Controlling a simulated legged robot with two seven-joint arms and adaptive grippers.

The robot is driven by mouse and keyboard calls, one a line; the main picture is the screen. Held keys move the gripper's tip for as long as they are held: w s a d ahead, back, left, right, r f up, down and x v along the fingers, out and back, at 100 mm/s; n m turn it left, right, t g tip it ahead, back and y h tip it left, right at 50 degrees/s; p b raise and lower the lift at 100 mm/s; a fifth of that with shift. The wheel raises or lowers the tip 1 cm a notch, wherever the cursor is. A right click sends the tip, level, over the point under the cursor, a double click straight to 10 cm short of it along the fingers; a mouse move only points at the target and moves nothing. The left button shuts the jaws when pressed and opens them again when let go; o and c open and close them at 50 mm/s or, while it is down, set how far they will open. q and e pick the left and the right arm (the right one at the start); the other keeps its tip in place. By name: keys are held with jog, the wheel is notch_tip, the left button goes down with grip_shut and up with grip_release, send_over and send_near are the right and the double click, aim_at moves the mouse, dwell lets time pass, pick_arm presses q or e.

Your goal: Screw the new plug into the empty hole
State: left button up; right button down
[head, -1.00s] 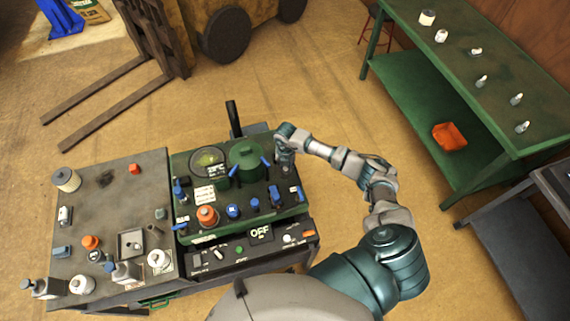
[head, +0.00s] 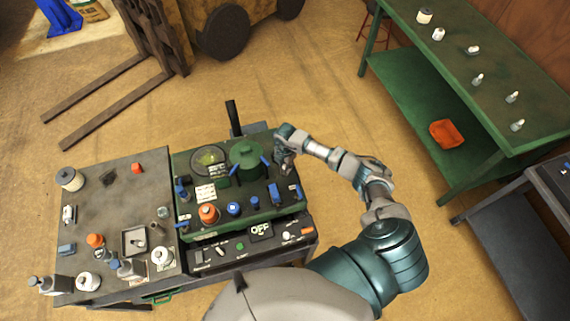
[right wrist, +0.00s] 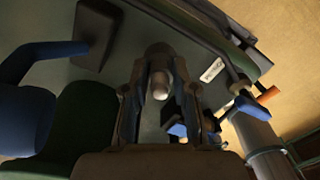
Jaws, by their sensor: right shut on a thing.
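The green machine (head: 262,204) sits on the right part of the cart, with blue levers and caps on top. My right gripper (head: 284,170) points down at the machine's right rear part. In the right wrist view my right gripper (right wrist: 161,88) has its two fingers around a small plug with a pale rounded end (right wrist: 160,84), and it is shut on it. The empty hole cannot be made out; the gripper and plug cover that part of the machine. I cannot tell whether the plug touches the machine. My left gripper is not in view.
An orange cap (head: 208,213), a blue cap (head: 234,208) and a green round housing (head: 246,157) stand on the machine. The grey cart top (head: 115,200) at left holds several bottles and parts. A green bench (head: 490,60) with several small plugs stands at right.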

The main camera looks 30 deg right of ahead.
jog(key=shift+m, duration=0.3)
jog(key=c, duration=0.8)
grip_release()
jog(key=shift+c, duration=0.2)
jog(key=shift+r, duration=4)
